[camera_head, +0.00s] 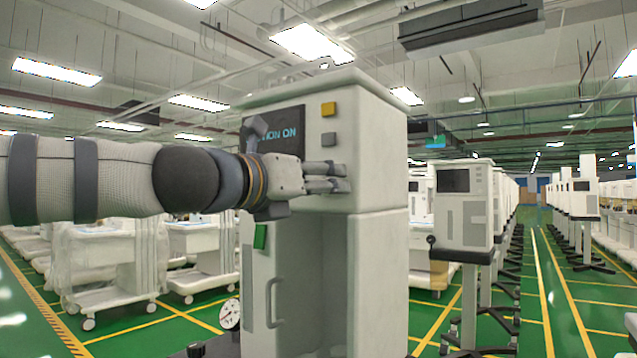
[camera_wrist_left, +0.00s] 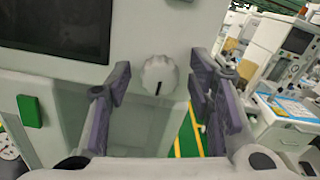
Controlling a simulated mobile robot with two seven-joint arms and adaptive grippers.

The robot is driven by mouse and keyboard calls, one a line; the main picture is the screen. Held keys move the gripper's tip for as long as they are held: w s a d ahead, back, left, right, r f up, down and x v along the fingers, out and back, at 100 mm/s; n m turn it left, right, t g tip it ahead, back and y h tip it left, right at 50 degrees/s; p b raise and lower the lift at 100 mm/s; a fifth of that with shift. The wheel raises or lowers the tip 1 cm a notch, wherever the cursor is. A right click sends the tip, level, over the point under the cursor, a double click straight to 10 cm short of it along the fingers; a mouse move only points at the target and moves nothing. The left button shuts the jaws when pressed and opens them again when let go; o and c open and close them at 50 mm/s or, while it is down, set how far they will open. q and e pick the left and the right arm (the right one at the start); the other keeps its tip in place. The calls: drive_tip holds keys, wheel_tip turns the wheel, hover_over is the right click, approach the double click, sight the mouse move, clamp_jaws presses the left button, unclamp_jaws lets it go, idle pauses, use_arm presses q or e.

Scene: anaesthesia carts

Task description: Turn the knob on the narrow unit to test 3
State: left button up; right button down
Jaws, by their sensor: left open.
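The narrow unit (camera_head: 372,150) is a tall white cabinet in the middle of the head view. Its dark screen (camera_head: 290,122) is partly covered by my left arm; the visible letters end in "ION ON". The knob (camera_wrist_left: 160,74) is white and ridged in the left wrist view, with a dark pointer mark towards the bottom of the picture. My left gripper (camera_head: 338,178) is in front of the unit's face and hides the knob in the head view. In the wrist view its fingers are open, one on each side of the knob; contact cannot be told.
A yellow button (camera_head: 328,109) and a grey button (camera_head: 328,139) are above the gripper. A green button (camera_head: 260,237) is below my wrist. A gauge (camera_head: 230,314) is at the lower left. Another white unit (camera_head: 464,215) stands to the right. Green floor shows beyond it.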

use_arm(q)
drive_tip(key=shift+w, duration=0.1)
clamp_jaws()
drive_tip(key=shift+m, duration=0.3)
use_arm(e)
drive_tip(key=shift+w+r, duration=0.1)
drive_tip(key=shift+r, duration=0.05)
use_arm(q)
drive_tip(key=m+p, duration=0.5)
drive_tip(key=m, duration=1.8)
drive_tip(key=shift+d, duration=0.1)
use_arm(e)
drive_tip(key=w+r+t, duration=0.2)
drive_tip(key=w+r, duration=0.3)
drive_tip(key=r, duration=0.1)
drive_tip(key=shift+w, duration=0.4)
use_arm(q)
drive_tip(key=shift+f+m, duration=0.1)
drive_tip(key=shift+m, duration=0.2)
